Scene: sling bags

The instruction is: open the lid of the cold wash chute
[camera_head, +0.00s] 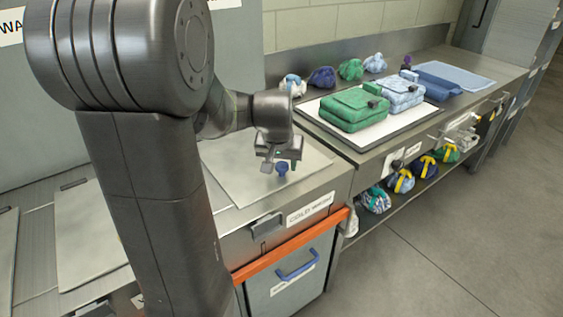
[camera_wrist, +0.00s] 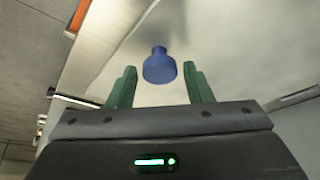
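The cold wash chute lid (camera_head: 232,172) is a pale grey metal panel lying flat in the counter behind the "COLD WASH" label (camera_head: 310,208). A round blue knob (camera_head: 281,169) stands on it near its right side. My gripper (camera_head: 280,165) is over the knob. In the wrist view the lid (camera_wrist: 225,38) fills much of the upper part. There the two green fingers of my gripper (camera_wrist: 160,72) are spread, one on each side of the blue knob (camera_wrist: 159,67), with a visible gap to it. Nothing is held.
A white tray (camera_head: 345,137) with a green bag (camera_head: 353,110) and a light blue bag (camera_head: 401,94) lies on the counter to the right. Several bundles stand behind it and on the shelf below. An orange rail (camera_head: 290,246) runs along the front, above a blue handle (camera_head: 297,266).

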